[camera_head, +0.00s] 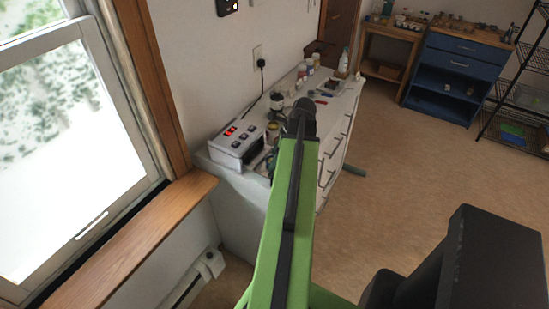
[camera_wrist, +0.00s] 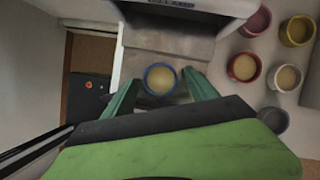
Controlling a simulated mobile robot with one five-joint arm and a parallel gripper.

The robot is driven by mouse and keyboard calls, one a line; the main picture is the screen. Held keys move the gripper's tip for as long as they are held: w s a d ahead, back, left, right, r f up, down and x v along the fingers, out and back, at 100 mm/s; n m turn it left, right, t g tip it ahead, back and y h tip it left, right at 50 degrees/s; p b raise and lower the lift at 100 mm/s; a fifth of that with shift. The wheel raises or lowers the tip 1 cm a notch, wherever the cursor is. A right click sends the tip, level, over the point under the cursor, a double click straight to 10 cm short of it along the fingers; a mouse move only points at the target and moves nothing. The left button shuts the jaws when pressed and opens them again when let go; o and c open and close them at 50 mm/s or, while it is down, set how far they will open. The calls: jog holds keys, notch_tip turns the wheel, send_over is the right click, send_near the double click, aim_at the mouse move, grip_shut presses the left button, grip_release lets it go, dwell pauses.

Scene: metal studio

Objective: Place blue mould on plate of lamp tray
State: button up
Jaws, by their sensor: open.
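The blue mould (camera_wrist: 160,79) is a small round cup with a blue rim and a pale yellowish fill. In the wrist view it sits upright at the near part of a grey-beige plate (camera_wrist: 145,45), in front of the white lamp unit (camera_wrist: 190,8). My gripper (camera_wrist: 160,88) is open, with one green finger on each side of the mould. A gap shows on both sides. The lamp unit also shows in the head view (camera_head: 235,143), with red lit displays on top. There my arm hides most of the gripper and the mould.
Jars and bottles line the white cabinet (camera_head: 336,110). A window ledge (camera_head: 130,240) lies left; open floor lies right.

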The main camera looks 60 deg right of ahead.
jog(key=p+v, duration=1.1)
jog(key=v, duration=0.1)
jog(key=shift+r, duration=0.15)
